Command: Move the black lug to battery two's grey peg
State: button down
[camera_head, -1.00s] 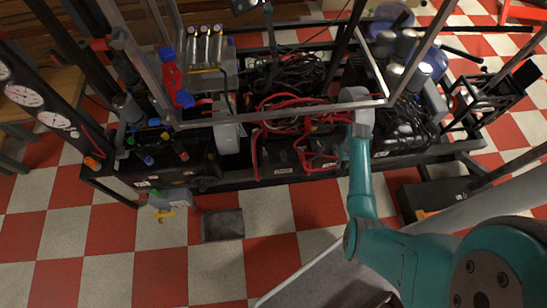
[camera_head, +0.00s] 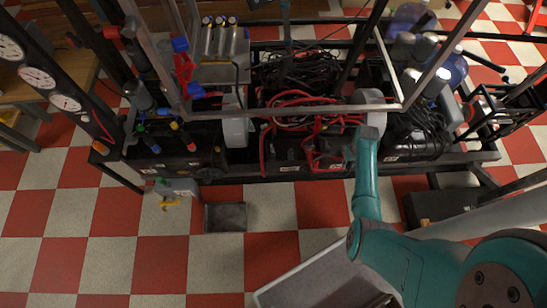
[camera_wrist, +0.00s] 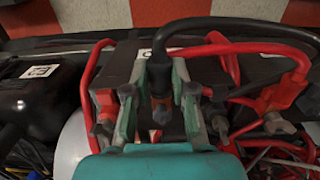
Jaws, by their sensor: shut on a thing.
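My gripper (camera_wrist: 162,88) is shut on the black lug (camera_wrist: 160,74) in the wrist view, one finger on each side of it. A thick black cable curves from the lug up and to the right. A dark battery box (camera_wrist: 122,62) lies below the fingers, with a white label near its top edge. A red lug (camera_wrist: 105,108) is close beside the left finger. I cannot make out which battery is battery two, and its grey peg cannot be told apart. In the head view my arm reaches the front of the rig, and the lug is too small to tell.
Red cables (camera_head: 300,100) cross the rig's middle. Another red lug (camera_wrist: 284,92) is at right in the wrist view. A metal frame bar (camera_head: 290,110) passes above the batteries near my arm. A grey tray (camera_head: 225,217) lies on the checkered floor, which is mostly clear in front.

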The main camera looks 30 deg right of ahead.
jog(key=shift+w+d, duration=0.35)
jog(key=shift+w, duration=0.4)
jog(key=shift+w+d, duration=0.35)
jog(key=shift+w, duration=0.35)
dwell(0.8)
jog(key=c, duration=0.9)
grip_release()
notch_tip(320, 180, up, 12)
jog(key=shift+w, duration=0.1)
